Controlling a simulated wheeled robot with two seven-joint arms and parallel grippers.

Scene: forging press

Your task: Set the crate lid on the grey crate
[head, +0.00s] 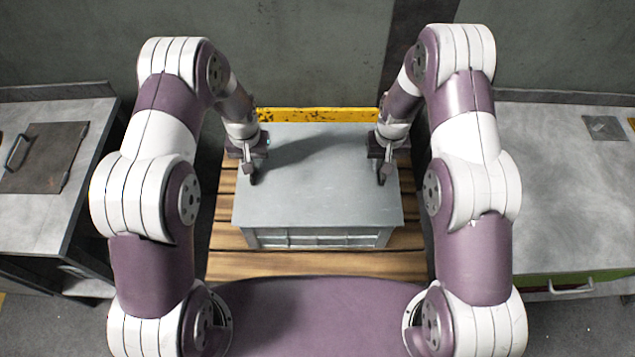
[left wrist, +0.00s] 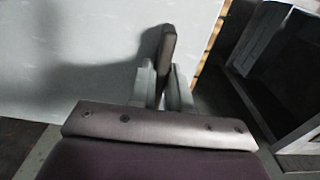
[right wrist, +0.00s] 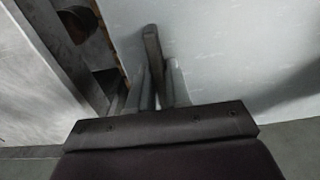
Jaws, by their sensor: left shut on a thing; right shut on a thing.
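The crate lid (head: 318,185) is a flat grey panel lying level over the grey crate (head: 318,238), whose ribbed front wall shows just under the lid's front edge. The lid covers the crate's opening, and I cannot tell whether it touches the rim all round. My left gripper (head: 252,172) is shut on the lid's left side. My right gripper (head: 381,172) is shut on its right side. The lid also fills much of the left wrist view (left wrist: 75,60) and the right wrist view (right wrist: 230,50).
The crate stands on a wooden pallet (head: 315,265) with a yellow strip (head: 320,115) behind it. A metal bench (head: 35,215) with a dark handled plate (head: 45,157) stands at left. Another metal bench (head: 570,190) stands at right. A grey wall closes off the back.

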